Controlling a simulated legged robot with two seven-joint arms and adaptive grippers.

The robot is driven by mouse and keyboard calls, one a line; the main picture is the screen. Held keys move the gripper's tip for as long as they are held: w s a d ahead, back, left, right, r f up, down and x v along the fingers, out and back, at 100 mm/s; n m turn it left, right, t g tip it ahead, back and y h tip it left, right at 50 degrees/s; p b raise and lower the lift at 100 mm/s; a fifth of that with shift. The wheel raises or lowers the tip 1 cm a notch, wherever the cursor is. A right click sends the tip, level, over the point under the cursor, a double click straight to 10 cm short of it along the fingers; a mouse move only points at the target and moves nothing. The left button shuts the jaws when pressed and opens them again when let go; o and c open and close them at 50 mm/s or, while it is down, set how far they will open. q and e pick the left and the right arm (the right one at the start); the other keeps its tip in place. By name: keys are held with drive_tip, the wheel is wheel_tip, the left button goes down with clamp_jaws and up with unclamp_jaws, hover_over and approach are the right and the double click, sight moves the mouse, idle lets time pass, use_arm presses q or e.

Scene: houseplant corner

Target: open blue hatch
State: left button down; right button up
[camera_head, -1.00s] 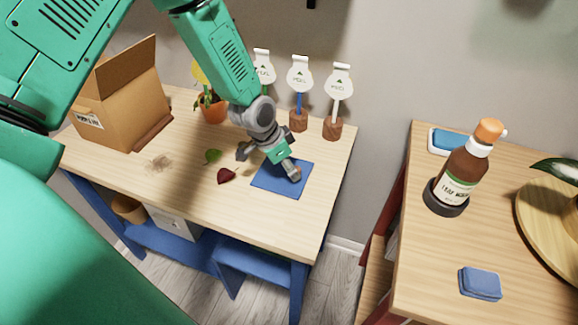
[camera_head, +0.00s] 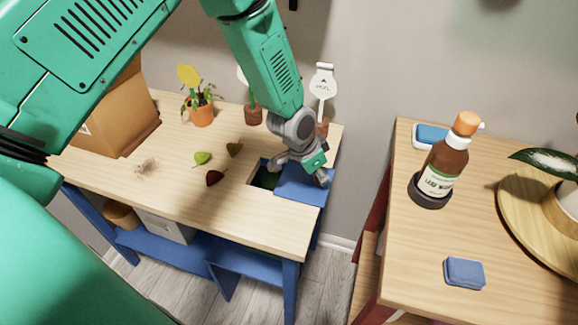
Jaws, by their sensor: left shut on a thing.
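The blue hatch (camera_head: 300,188) is a flat blue panel at the right end of the wooden table (camera_head: 240,220). It is slid to the right, and a dark opening (camera_head: 266,178) shows to its left in the tabletop. My left gripper (camera_head: 303,180) is over the hatch, shut on it near its far edge; the exact contact is partly hidden by the fingers. My right gripper is not in view.
Leaves (camera_head: 202,158) and a dirt patch (camera_head: 147,168) lie left of the opening. A potted plant (camera_head: 202,113), a cardboard box (camera_head: 115,120) and tags on wooden bases stand behind. A second table at right holds a brown bottle (camera_head: 445,165) and blue sponge (camera_head: 464,273).

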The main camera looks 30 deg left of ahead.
use_arm(q)
drive_tip(key=d, duration=0.2)
drive_tip(key=shift+s+d+f, duration=0.1)
drive_tip(key=shift+d+f, duration=0.3)
drive_tip(key=c, duration=1.3)
unclamp_jaws()
drive_tip(key=shift+a, duration=0.45)
drive_tip(key=shift+w+d, duration=0.25)
drive_tip(key=shift+d, duration=0.15)
drive_tip(key=shift+a+r, duration=0.2)
drive_tip(key=shift+a, duration=0.05)
drive_tip(key=shift+a+r, duration=0.1)
drive_tip(key=shift+r, duration=0.05)
drive_tip(key=v, duration=1.1)
drive_tip(key=shift+r, duration=0.25)
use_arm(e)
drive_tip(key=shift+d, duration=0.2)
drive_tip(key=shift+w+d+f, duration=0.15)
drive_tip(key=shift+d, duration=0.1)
use_arm(q)
drive_tip(key=shift+s+d, duration=0.1)
drive_tip(key=shift+d, duration=0.1)
